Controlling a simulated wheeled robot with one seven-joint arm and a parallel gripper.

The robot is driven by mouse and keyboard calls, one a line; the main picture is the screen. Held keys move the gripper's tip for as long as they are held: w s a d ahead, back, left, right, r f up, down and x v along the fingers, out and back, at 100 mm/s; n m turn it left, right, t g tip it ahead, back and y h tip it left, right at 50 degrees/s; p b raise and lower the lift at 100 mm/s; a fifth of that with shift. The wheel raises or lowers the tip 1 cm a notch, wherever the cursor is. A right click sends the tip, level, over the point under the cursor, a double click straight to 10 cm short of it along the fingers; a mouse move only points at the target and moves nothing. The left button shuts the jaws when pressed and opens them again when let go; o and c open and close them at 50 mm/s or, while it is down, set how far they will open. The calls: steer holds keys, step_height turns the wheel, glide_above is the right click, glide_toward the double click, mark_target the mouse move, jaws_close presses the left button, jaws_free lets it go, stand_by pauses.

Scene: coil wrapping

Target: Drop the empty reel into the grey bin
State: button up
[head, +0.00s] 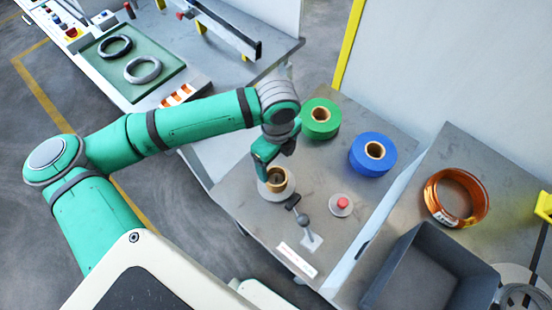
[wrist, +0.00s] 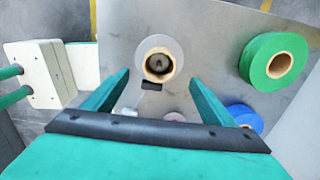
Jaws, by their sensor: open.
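The empty reel (head: 278,180) is a small tan-brown core standing on a pale round plate on the grey table. In the wrist view the reel (wrist: 159,66) shows as a tan ring around a dark centre post, ahead of the fingertips. My gripper (head: 268,160) is close above and beside the reel in the head view. In the wrist view my gripper (wrist: 160,78) has its two green fingers wide apart with nothing between them. The grey bin (head: 428,268) stands at the lower right, open at the top, and its visible inside looks empty.
A green roll (head: 320,118) and a blue roll (head: 372,154) stand behind the reel. A red button (head: 342,204) and a lever (head: 306,226) are in front of it. An orange wire coil (head: 456,196) lies behind the bin. A panel wall (head: 440,70) rises at the back.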

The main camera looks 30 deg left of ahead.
mark_target(276, 175)
step_height(276, 175, down, 10)
stand_by(0.5)
steer(key=shift+c, duration=0.3)
steer(key=c, duration=1.2)
steer(key=shift+r, duration=0.1)
steer(key=shift+r, duration=0.1)
steer(key=shift+r, duration=4.55)
